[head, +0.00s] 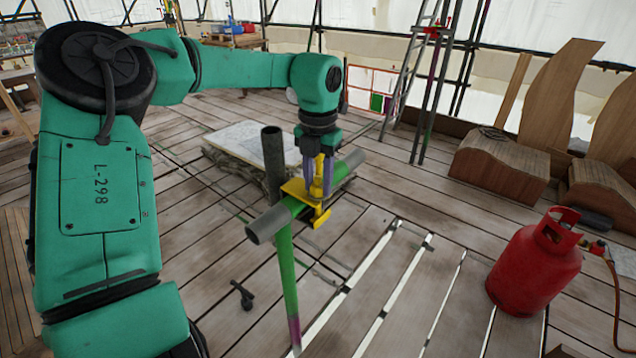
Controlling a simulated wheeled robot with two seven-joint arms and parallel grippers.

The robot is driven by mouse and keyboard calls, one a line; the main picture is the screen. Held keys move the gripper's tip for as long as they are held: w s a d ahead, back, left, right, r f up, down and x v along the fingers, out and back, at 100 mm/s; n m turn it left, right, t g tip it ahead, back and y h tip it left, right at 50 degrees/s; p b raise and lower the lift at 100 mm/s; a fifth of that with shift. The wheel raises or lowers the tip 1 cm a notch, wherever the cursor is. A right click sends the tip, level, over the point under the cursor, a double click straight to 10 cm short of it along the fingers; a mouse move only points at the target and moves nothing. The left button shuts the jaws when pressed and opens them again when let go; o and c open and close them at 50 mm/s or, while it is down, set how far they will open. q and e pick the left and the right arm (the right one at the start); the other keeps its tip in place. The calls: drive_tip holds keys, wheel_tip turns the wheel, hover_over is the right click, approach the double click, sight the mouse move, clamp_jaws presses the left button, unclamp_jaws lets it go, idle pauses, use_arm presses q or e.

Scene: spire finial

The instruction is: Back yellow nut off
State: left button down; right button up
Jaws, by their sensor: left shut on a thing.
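A yellow clamp (295,188) sits where a green crossing tube (270,222) with grey ends meets an upright tube (287,270). The upright is green with a dark grey top and a purple foot. My left gripper (318,188) points down over the right side of the clamp. Its purplish fingers are shut on the yellow nut (317,178), which shows as a yellow strip between them. A yellow flap (321,217) of the clamp hangs just below the fingers. The fingers hide most of the nut and its thread. My right gripper is not in view.
A red gas bottle (533,265) stands at the right. A loose dark fitting (243,296) lies on the planks. A pale sheet on a low stack (255,143) is behind the tubes. Curved wooden pieces (505,160) and a ladder (408,72) stand further back.

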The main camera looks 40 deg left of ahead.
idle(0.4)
use_arm(q)
drive_tip(key=c, duration=0.5)
unclamp_jaws()
wheel_tip(320, 180, up, 15)
drive_tip(key=shift+f+p, duration=0.15)
drive_tip(key=shift+p, duration=0.25)
